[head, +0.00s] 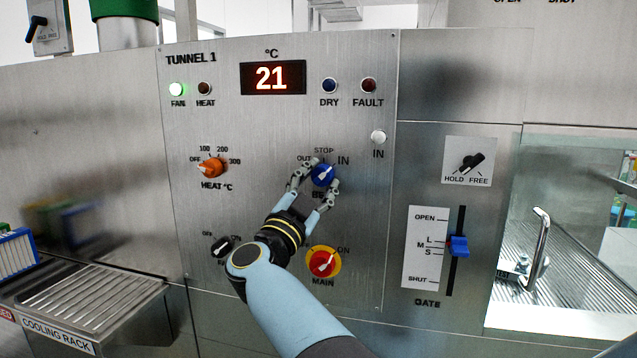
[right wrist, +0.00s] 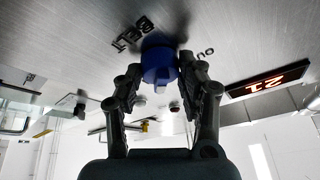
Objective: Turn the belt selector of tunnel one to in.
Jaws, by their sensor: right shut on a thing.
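The belt selector is a blue round knob (head: 323,174) with a white pointer, on the TUNNEL 1 panel (head: 230,120). OUT, STOP and IN are marked around its top. Its pointer leans up and to the right, toward the IN mark, partly crowded by my fingers. My right gripper (head: 321,176) is shut on the knob, one finger at its upper left, the other at its lower right. In the right wrist view the blue knob (right wrist: 158,64) sits between both fingertips, with BELT lettering beside it. The white IN lamp (head: 378,137) looks pale; I cannot tell if it is lit. My left gripper is not in view.
The orange heat knob (head: 211,168) is at the left and points to OFF. The red and yellow main switch (head: 323,262) is below, near my right arm. A black fan knob (head: 221,246) is beside my wrist. The blue gate slider (head: 458,246) is at the right.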

